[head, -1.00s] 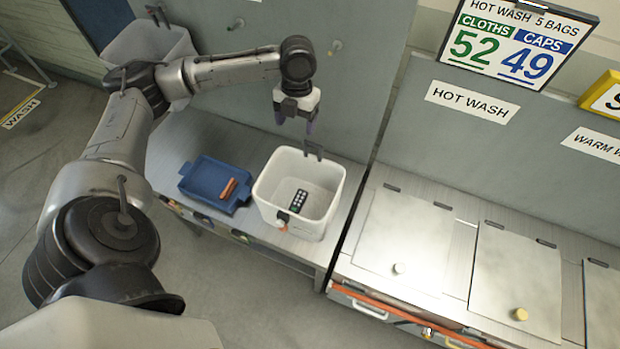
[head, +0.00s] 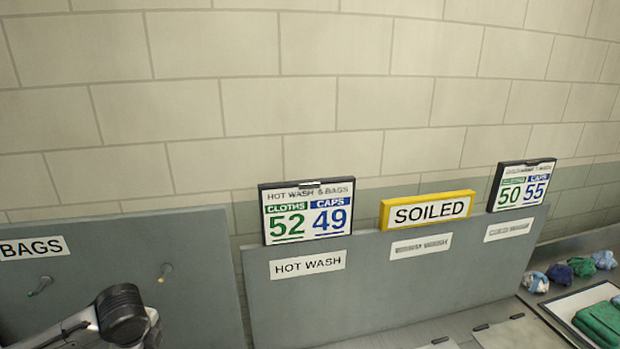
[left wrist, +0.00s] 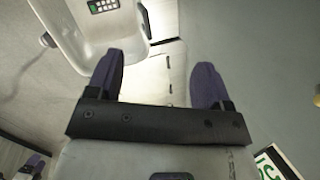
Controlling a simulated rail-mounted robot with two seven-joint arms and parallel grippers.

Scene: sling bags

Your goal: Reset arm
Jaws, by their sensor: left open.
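My left arm (head: 125,315) shows at the lower left of the head view, with its gripper below the picture's edge. In the left wrist view my left gripper (left wrist: 158,82) is open, its two purple fingers apart with nothing between them. Near it in that view is a white bin (left wrist: 75,30) with a dark keypad-like device (left wrist: 103,5) inside. The gripper does not appear to hold or touch the bin.
A grey back panel (head: 380,285) carries a HOT WASH label (head: 307,263), a count sign (head: 307,211) and a yellow SOILED sign (head: 428,210). Crumpled cloths (head: 560,273) and a tray with green folded cloths (head: 602,322) lie at the right.

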